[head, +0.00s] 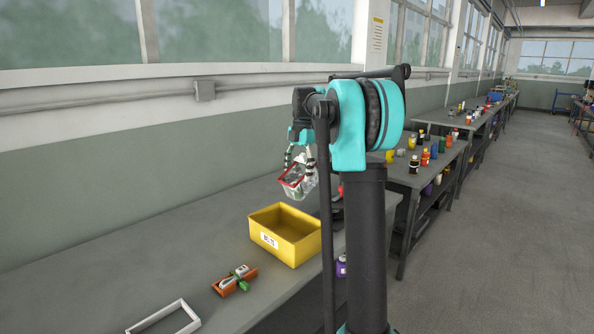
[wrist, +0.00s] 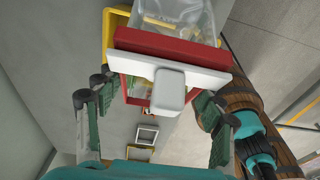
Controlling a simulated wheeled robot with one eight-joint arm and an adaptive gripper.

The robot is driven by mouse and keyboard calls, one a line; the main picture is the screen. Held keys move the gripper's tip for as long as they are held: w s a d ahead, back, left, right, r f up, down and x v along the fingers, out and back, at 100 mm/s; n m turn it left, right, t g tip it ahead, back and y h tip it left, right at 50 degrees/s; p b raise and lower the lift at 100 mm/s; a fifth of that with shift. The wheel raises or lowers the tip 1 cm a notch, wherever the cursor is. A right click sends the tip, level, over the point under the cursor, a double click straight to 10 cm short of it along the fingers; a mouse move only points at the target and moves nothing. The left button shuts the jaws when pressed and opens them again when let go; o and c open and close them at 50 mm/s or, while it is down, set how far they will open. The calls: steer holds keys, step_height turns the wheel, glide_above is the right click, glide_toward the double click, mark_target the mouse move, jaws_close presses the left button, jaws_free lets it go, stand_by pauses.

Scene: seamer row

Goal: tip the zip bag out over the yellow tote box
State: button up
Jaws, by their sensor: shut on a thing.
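The zip bag (head: 299,182) is clear with a red band, and hangs tilted from my gripper (head: 300,158) above the bench. In the wrist view the bag (wrist: 185,20) shows its red band and a white slider-like piece between the fingers of my gripper (wrist: 158,100). My gripper is shut on it. What is inside the bag cannot be made out.
An orange holder (head: 222,288) with green and white items lies in front of the tote, and a white frame (head: 140,326) is nearer still. Bottles (head: 425,157) stand on the bench beyond. My column hides the bench's right side. The wall runs along the left.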

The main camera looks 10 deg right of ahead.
mark_target(290, 178)
steer(key=shift+s+a+f+t+h, duration=0.25)
steer(key=shift+a+t+h, duration=0.25)
steer(key=shift+t+h, duration=0.3)
steer(key=t+h, duration=0.1)
steer(key=h, duration=0.1)
steer(key=s+a+t+h, duration=0.1)
steer(key=h, duration=0.1)
steer(key=shift+f+t, duration=0.3)
steer(key=shift+f, duration=0.05)
steer(key=a+t+h, duration=0.1)
steer(key=h, duration=0.1)
steer(key=s+a+t+h, duration=0.1)
steer(key=h, duration=0.1)
steer(key=s+a+r+t+h, duration=0.1)
steer(key=t, duration=0.1)
steer(key=shift+r+h, duration=0.1)
steer(key=shift+h, duration=0.3)
steer(key=t+h, duration=0.1)
steer(key=s+a+t+h, duration=0.1)
steer(key=h, duration=0.1)
steer(key=shift+s+a+f, duration=0.1)
steer(key=shift+a+f, duration=0.2)
steer(key=shift+s+a+f+t+h, duration=0.1)
steer(key=shift+s+a+t+h, duration=0.2)
steer(key=shift+t+h, duration=0.3)
steer(key=shift+s+a+f+t+h, duration=0.1)
steer(key=shift+s+a+t+h, duration=0.15)
steer(key=shift+t+h, duration=0.3)
steer(key=shift+w+a+r, duration=0.1)
steer(key=shift+w+a, duration=0.05)
